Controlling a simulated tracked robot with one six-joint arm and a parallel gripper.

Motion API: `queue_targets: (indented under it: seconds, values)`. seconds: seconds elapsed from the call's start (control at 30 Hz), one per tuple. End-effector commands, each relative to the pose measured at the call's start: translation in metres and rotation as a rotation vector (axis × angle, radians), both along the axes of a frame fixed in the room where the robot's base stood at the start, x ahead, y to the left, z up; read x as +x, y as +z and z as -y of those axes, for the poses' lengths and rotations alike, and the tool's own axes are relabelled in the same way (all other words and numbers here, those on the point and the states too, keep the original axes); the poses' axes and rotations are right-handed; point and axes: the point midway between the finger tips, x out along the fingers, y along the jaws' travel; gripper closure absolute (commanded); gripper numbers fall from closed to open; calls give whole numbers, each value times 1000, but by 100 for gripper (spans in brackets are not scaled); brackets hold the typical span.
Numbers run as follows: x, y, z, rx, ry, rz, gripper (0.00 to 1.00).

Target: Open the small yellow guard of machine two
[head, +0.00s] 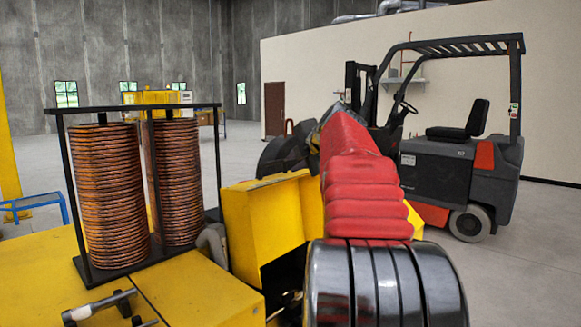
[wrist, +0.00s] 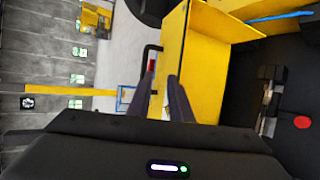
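In the head view, the small yellow guard (head: 262,217) stands upright beside a dark opening, partly behind my red-sleeved arm. In the wrist view, the guard (wrist: 199,75) fills the middle, with a dark interior showing to its right. A black bar handle (wrist: 147,63) projects from its left side. My gripper (wrist: 166,77) shows as two dark fingers with a narrow gap between them and yellow panel visible behind. The fingertips are close to the guard and handle; I cannot tell whether they touch. In the head view, my arm hides the fingertips.
Two copper tube coils (head: 108,195) stand in a black frame on the yellow machine top (head: 200,290), left of the guard. A forklift (head: 455,160) stands behind at the right. Grey floor (head: 530,260) is clear at the right. A red button (wrist: 302,122) shows in the wrist view.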

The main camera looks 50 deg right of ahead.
Motion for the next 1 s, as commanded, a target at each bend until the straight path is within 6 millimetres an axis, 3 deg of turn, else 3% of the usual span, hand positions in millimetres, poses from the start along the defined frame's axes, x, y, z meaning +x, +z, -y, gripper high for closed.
queue_targets:
  seconds: [0.2,0.4,0.73,0.87,1.0]
  values:
    - [-29,16,-14,1,0,0,81]
    - [-44,23,-21,2,2,-2,81]
    - [-46,25,-22,2,2,-1,82]
    - [-43,27,-25,3,6,9,91]
    - [-31,36,-42,9,22,69,100]
